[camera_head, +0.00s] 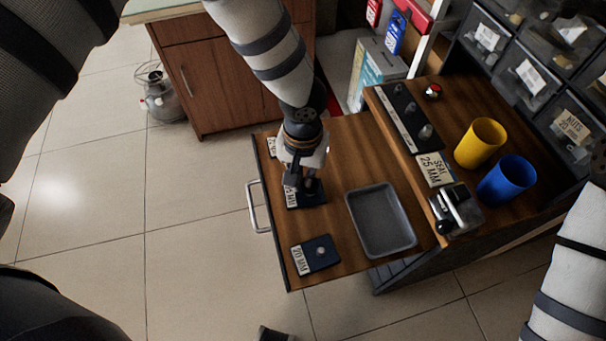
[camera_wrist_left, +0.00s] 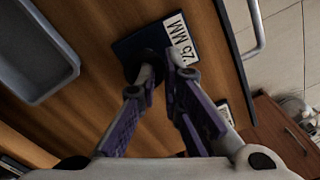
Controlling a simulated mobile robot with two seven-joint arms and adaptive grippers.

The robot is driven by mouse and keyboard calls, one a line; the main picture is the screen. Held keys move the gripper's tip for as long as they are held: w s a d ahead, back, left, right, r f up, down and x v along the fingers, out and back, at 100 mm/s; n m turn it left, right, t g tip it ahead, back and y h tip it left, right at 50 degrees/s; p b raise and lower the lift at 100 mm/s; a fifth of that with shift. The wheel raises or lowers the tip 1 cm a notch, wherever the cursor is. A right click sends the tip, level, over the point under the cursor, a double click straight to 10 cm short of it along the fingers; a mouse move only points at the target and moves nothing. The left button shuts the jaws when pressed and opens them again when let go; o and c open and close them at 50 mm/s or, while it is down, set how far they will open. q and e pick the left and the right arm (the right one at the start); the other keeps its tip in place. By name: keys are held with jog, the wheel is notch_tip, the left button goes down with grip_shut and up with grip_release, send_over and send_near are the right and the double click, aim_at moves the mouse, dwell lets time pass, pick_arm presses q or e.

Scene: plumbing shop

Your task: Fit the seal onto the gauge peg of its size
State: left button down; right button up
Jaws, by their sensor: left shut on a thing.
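My left gripper (camera_head: 303,184) is over the 25 MM gauge plate, whose blue base (camera_head: 308,203) is partly hidden under it. The plate and its "25 MM" label show in the left wrist view (camera_wrist_left: 178,32). The gripper (camera_wrist_left: 163,68) is shut on a dark seal (camera_wrist_left: 146,62), which is mostly hidden by the fingers. The seal is at the plate's edge in that view; I cannot tell whether it touches the peg, which is hidden. The 20 MM gauge plate (camera_head: 321,247) with its short peg lies nearer. A card (camera_head: 435,170) reads "SEAL 25 MM". My right gripper is out of view.
A grey tray (camera_head: 402,244) lies right of the plates on the wooden surface. A third label (camera_head: 272,147) is partly hidden behind the arm. A yellow cup (camera_head: 480,143) and a blue cup (camera_head: 507,181) stand on the raised bench at right.

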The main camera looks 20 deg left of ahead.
pick_arm(q)
jog(key=shift+f, duration=0.75)
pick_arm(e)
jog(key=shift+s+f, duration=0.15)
pick_arm(q)
jog(key=shift+r, duration=0.1)
dwell(0.3)
jog(key=shift+r, duration=0.8)
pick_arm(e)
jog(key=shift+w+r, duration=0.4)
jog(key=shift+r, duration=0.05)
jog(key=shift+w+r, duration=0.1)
pick_arm(q)
jog(key=shift+f, duration=0.9)
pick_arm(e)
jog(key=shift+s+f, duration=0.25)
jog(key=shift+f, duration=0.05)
pick_arm(q)
jog(key=c, duration=2)
grip_release()
